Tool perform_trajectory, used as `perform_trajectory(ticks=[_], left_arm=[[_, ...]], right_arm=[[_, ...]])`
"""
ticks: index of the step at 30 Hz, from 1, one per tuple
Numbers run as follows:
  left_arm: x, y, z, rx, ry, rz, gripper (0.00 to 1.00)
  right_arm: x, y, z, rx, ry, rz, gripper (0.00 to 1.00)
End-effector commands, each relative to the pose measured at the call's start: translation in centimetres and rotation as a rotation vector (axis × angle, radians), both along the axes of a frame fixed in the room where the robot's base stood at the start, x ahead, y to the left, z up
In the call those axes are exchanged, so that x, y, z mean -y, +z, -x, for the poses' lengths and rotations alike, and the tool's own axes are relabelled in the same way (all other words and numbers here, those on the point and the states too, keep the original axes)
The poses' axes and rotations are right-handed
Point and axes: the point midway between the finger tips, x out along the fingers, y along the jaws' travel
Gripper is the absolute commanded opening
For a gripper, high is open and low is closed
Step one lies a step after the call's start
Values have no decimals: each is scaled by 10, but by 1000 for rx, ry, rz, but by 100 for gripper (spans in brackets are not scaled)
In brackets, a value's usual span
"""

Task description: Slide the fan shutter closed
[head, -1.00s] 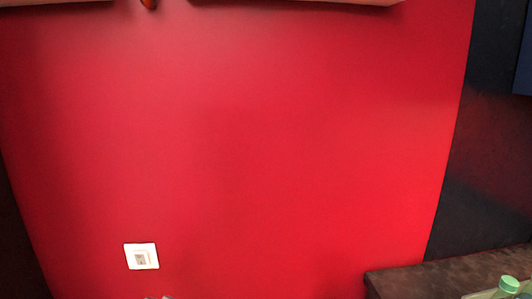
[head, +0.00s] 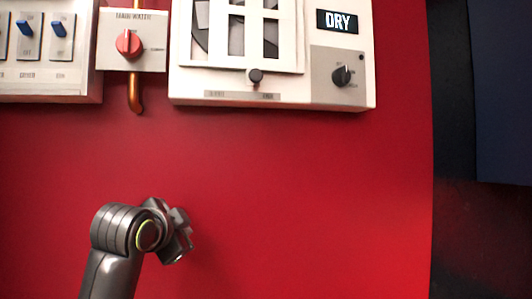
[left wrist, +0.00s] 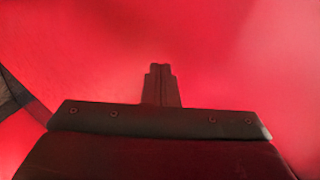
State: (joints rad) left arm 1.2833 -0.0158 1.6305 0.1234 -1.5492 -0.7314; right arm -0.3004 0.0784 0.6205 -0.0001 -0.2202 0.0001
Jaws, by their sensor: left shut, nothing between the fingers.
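The fan unit (head: 300,88) is a white panel on the red wall at the top of the head view. Its white slatted shutter (head: 252,55) shows gaps with a grey fan behind; its top is cut off by the picture edge. A dark round knob (head: 255,76) sits at the shutter's lower edge, above a small label strip. My left gripper (head: 181,240) is below and left of the unit, well apart from it. In the left wrist view its fingers (left wrist: 161,84) are together and empty, with only red wall ahead. My right gripper is not in view.
Right of the shutter are a black selector knob (head: 342,76) and a DRY display (head: 339,21). Left are a red rotary knob (head: 129,43) with a copper pipe (head: 134,92) below, and blue switches (head: 58,29). The red wall (head: 310,190) below is clear.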

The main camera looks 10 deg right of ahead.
Motion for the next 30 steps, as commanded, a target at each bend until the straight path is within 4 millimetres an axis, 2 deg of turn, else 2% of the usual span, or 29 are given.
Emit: perform_trajectory(ticks=[1, 8, 12, 18, 24, 30], left_arm=[[11, 26, 5, 36, -21, -19, 0], [56, 123, 36, 180, -103, -120, 0], [83, 179, 66, 272, -147, -186, 0], [117, 249, 117, 398, -195, -279, 0], [139, 293, 159, 487, -224, -347, 0], [148, 308, 176, 520, -234, -374, 0]], right_arm=[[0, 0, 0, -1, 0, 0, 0], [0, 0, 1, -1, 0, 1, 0], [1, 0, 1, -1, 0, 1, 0], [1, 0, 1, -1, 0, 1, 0], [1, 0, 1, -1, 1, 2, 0], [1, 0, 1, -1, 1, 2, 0]])
